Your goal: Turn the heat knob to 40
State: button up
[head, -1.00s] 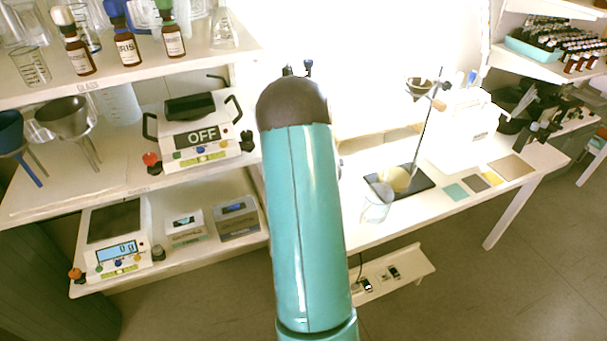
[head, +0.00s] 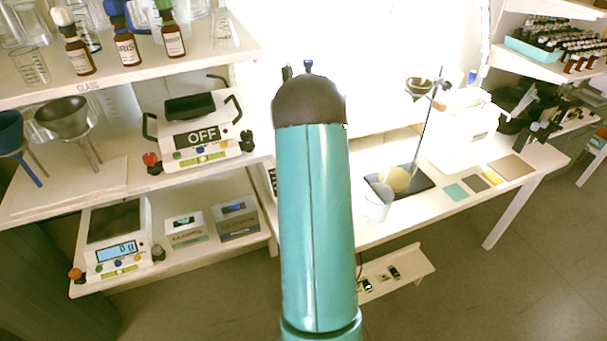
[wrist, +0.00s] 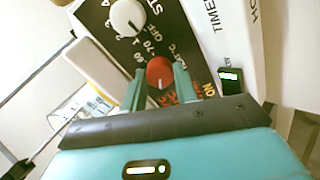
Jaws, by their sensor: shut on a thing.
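A white knob (wrist: 127,16) with a dark pointer line sits farther up the same panel. In the head view my arm hides the gripper and the knob.
A lit switch (wrist: 231,80) is to the right of the panel, beside a white strip marked TIMER. In the head view, a device reading OFF (head: 201,138) and a balance (head: 118,250) stand on the left shelves. A beaker (head: 377,205) stands right of my arm.

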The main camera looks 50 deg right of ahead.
jog(key=m, duration=0.3)
jog(key=shift+m, duration=2.3)
jog(key=o, duration=1)
jog(key=shift+c, duration=0.2)
jog(key=shift+s+r, duration=0.1)
jog(key=v, duration=1.3)
jog(key=shift+a+r, duration=0.25)
